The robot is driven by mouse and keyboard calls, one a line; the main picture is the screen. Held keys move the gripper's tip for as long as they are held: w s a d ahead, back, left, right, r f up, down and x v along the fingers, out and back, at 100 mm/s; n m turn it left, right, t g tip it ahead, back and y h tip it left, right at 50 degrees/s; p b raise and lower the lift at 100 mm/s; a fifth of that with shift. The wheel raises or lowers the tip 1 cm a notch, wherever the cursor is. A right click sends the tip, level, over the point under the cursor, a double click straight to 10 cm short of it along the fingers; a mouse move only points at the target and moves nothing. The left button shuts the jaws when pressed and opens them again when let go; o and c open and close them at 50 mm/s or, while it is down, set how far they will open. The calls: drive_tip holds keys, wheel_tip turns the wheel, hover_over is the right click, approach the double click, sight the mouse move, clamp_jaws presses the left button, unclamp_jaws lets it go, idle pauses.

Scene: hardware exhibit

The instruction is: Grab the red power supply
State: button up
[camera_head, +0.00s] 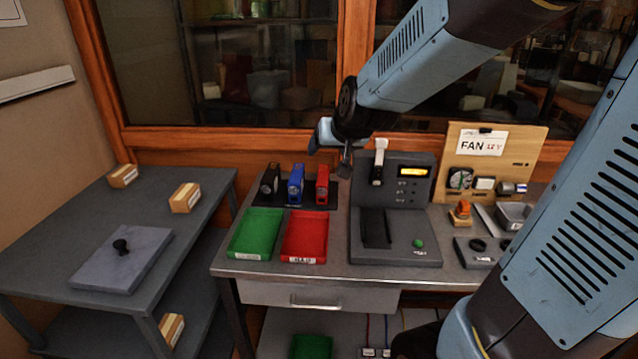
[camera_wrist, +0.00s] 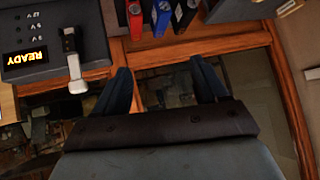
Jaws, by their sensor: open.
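The red power supply (camera_head: 322,185) stands upright on a dark rack on the metal table, at the right end of a row of three. It also shows at the top of the wrist view (camera_wrist: 134,20). A blue unit (camera_head: 296,184) stands beside it, then a black unit (camera_head: 270,181) to the left. My gripper (camera_head: 333,160) is above and just behind the red unit in the head view, apart from it. In the wrist view my gripper (camera_wrist: 165,80) has its two fingers spread wide with nothing between them.
A green tray (camera_head: 256,233) and a red tray (camera_head: 304,237) lie in front of the rack. A grey test station (camera_head: 398,210) with a lit display reading READY stands to the right, near my gripper. An orange-framed window (camera_head: 235,138) is close behind.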

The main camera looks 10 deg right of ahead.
drive_tip(key=w+f+m+t+h, duration=0.2)
drive_tip(key=w+f+t, duration=0.1)
drive_tip(key=w+f, duration=0.75)
drive_tip(key=m+t+h, duration=0.1)
drive_tip(key=h, duration=0.3)
approach(323, 176)
drive_tip(key=x, duration=0.9)
drive_tip(key=shift+w, duration=0.2)
drive_tip(key=shift+c, duration=0.3)
clamp_jaws()
